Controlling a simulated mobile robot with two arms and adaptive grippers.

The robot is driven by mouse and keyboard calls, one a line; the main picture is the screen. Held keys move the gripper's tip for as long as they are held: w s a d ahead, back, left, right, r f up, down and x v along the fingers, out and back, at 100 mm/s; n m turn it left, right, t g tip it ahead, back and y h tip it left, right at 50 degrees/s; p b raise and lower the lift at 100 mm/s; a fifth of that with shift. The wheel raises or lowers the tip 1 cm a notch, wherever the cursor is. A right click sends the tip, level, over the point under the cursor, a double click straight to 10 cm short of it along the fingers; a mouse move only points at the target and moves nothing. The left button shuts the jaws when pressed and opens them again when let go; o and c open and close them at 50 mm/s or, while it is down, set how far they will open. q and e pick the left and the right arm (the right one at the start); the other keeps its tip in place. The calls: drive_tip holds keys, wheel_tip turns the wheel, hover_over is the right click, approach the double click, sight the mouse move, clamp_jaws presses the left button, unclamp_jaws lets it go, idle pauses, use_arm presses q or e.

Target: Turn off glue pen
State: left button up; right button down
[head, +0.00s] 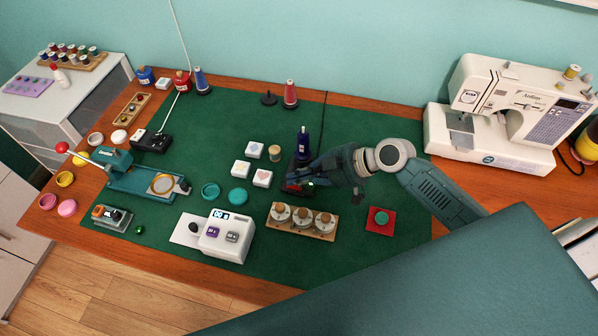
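A dark blue upright device (302,143), which looks like the glue pen, stands near the middle of the green mat. A black cord on the mat leads toward it from the back edge. My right gripper (297,186) comes in from the right and is low over the mat, just in front of the device. Its dark fingers overlap a small dark red and black part with a green spot, perhaps the device's base. I cannot tell whether they touch it or whether they are open. The gripper hides the device's lower part and any switch. My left gripper is not in view.
White boxes (262,178) lie left of the gripper. A sewing machine (510,115) stands at right. The back mat is mostly clear.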

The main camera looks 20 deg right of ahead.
drive_tip(key=shift+a+f+b, duration=0.1)
drive_tip(key=shift+f+b, duration=0.25)
drive_tip(key=shift+b, duration=0.1)
drive_tip(key=shift+w+a+r, duration=0.1)
drive_tip(key=shift+a, duration=0.05)
drive_tip(key=shift+w+a, duration=0.45)
drive_tip(key=shift+a, duration=0.2)
drive_tip(key=shift+r, duration=0.15)
